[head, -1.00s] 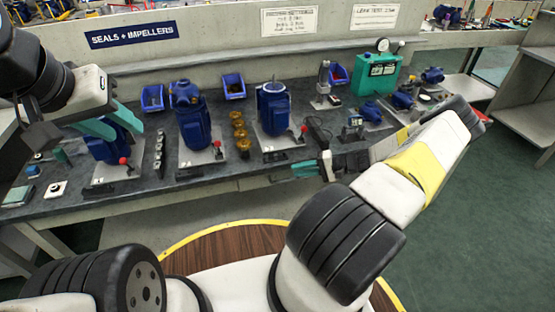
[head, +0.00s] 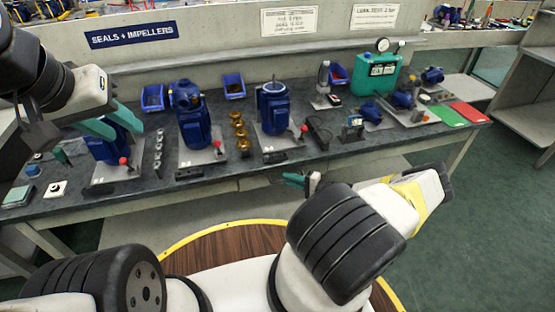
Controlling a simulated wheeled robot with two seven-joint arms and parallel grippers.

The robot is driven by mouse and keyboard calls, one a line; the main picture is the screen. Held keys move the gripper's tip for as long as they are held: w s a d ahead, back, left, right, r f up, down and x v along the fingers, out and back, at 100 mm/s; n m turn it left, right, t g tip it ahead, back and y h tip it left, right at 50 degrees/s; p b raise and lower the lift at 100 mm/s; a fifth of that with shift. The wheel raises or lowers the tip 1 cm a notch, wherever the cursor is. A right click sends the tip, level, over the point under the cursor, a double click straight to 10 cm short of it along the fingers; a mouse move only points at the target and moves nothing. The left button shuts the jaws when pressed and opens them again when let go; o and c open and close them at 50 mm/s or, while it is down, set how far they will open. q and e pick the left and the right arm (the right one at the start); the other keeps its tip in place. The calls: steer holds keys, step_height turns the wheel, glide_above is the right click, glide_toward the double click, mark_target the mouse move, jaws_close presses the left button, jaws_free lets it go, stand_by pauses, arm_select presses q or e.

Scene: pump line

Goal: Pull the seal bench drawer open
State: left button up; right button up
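The seal bench (head: 215,190) has a dark top. A pale drawer front (head: 257,182) shows under its front edge, just left of my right gripper, and looks closed. Its handle cannot be made out. My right gripper (head: 296,181) is low in front of the bench edge, near the drawer front. Its teal fingertips are small and partly hidden, so I cannot tell the gap or any contact. My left gripper (head: 124,126) is raised at the left, in front of a blue pump, with its teal fingers apart and nothing seen between them.
Blue pumps on plates (head: 194,125), brass parts (head: 241,135), blue bins (head: 233,86) and a green leak tester (head: 377,73) stand on the bench. Green (head: 447,116) and red (head: 470,113) mats lie at its right end. Open floor (head: 460,250) is at the right.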

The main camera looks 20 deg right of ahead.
steer(key=shift+w+a, duration=0.15)
steer(key=shift+w, duration=0.05)
steer(key=shift+c, duration=0.2)
jaws_close()
steer(key=shift+f, duration=0.1)
stand_by(1.1)
